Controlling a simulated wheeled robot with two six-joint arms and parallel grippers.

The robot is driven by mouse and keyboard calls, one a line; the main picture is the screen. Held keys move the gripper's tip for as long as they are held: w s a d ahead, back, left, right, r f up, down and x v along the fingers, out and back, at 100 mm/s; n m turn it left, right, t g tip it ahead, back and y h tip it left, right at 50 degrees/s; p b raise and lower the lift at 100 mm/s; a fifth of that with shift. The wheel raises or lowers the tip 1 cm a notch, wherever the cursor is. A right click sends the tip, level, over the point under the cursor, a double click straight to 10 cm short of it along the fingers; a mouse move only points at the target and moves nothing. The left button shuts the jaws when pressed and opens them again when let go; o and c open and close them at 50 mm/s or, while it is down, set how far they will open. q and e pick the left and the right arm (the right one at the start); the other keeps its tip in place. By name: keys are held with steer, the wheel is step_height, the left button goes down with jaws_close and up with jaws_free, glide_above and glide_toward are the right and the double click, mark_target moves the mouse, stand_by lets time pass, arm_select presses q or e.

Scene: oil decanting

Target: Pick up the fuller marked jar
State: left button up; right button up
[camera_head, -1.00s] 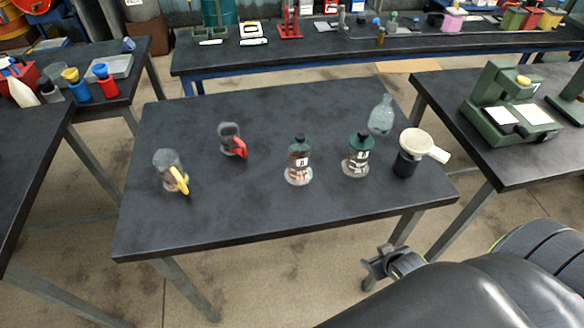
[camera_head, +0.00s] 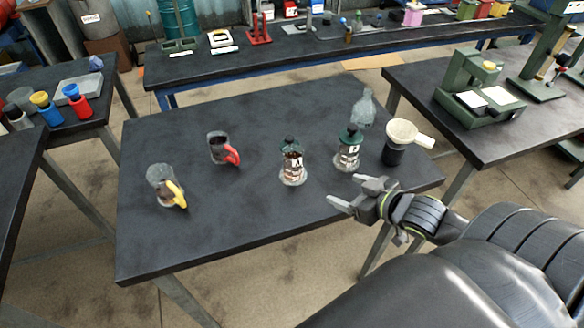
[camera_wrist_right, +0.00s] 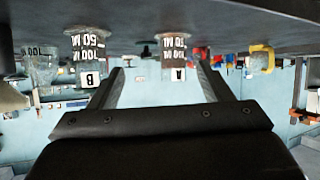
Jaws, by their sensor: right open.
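The right wrist view shows two white-marked jars, one with a tag B (camera_wrist_right: 89,60) and one with a tag A (camera_wrist_right: 174,56). I cannot tell their fill levels apart reliably. My right gripper (camera_head: 344,190) is open and empty, at the table's front right, in front of the right jar and apart from both. Its fingers (camera_wrist_right: 160,68) also show in the wrist view. My left gripper is out of view.
A clear bottle (camera_head: 363,112) stands behind the right jar. A cream funnel-like piece (camera_head: 408,134) sits on a dark holder to its right. A red-handled jug (camera_head: 219,148) and a yellow-handled jug (camera_head: 163,188) stand left. The table's front middle is bare (camera_head: 240,225).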

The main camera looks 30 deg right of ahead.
step_height(320, 180, up, 2)
steer(key=w+r+y, duration=0.1)
steer(key=b, duration=0.3)
glide_toward(300, 166)
steer(key=shift+t, duration=0.4)
steer(key=x, duration=0.4)
steer(key=f+x, duration=0.1)
steer(key=x, duration=0.1)
steer(key=shift+w+d+f, duration=0.15)
steer(key=shift+d, duration=0.1)
steer(key=shift+w+a+f+n, duration=0.15)
steer(key=shift+w+f+n, duration=0.15)
steer(key=shift+w, duration=0.2)
steer(key=shift+w+a+p, duration=0.2)
steer(key=shift+w+p, duration=0.25)
steer(key=shift+w, duration=0.1)
steer(key=x, duration=0.3)
steer(key=shift+w+a+p, duration=0.15)
steer(key=shift+a+p, duration=0.05)
steer(key=shift+p, duration=0.2)
steer(key=shift+w+f, duration=0.15)
steer(key=shift+w, duration=0.2)
steer(key=c, duration=1.1)
steer(key=shift+c, duration=0.5)
